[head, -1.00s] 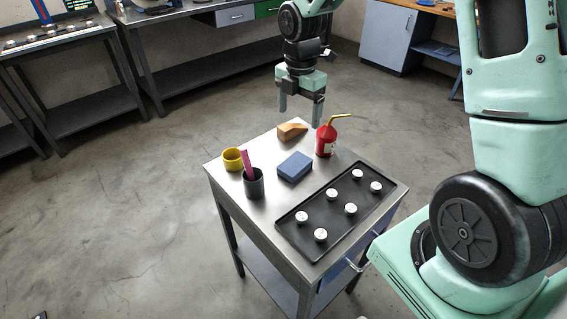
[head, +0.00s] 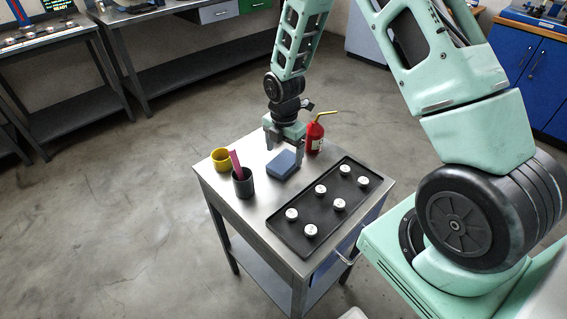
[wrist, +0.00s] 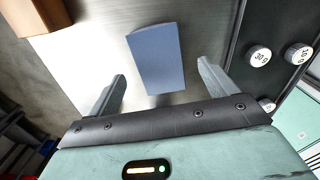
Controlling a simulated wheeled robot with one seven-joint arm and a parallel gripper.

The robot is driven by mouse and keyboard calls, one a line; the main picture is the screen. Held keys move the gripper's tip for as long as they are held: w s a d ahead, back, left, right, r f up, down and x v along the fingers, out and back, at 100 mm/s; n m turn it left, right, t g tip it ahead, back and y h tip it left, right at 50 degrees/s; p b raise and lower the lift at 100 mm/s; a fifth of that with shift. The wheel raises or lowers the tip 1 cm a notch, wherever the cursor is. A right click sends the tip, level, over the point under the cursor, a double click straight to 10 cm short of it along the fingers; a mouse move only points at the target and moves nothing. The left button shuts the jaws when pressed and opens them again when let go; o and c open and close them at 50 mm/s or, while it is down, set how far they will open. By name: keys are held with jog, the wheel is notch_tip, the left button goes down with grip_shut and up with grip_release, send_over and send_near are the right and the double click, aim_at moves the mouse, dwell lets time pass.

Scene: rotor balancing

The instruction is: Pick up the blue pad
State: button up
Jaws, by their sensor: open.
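The blue pad (head: 281,166) is a small blue block lying flat on the steel cart top (head: 222,185). In the wrist view the blue pad (wrist: 158,58) lies ahead of the fingertips, roughly between their lines, slightly tilted. My gripper (head: 284,150) is just behind and above the pad in the head view. In the wrist view my gripper (wrist: 161,72) is open, one finger to each side, with nothing between the fingers. The pad's far edge is partly hidden by the gripper in the head view.
A black tray (head: 298,238) with several white weights is right of the pad. A red oil can (head: 314,138) stands behind it. A dark cup (head: 243,187) holding a magenta item and a yellow cup (head: 221,160) stand left. A wooden block (wrist: 36,14) lies nearby.

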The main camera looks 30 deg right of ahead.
aim_at(284, 161)
jog(key=shift+a+f+p, duration=0.1)
jog(key=shift+f+p, duration=0.2)
jog(key=shift+f, duration=1.5)
jog(key=c, duration=1.1)
notch_tip(284, 161, up, 10)
jog(key=shift+r+b, duration=0.1)
jog(key=shift+b, duration=0.65)
jog(key=shift+o, duration=0.9)
jog(key=shift+c, duration=0.4)
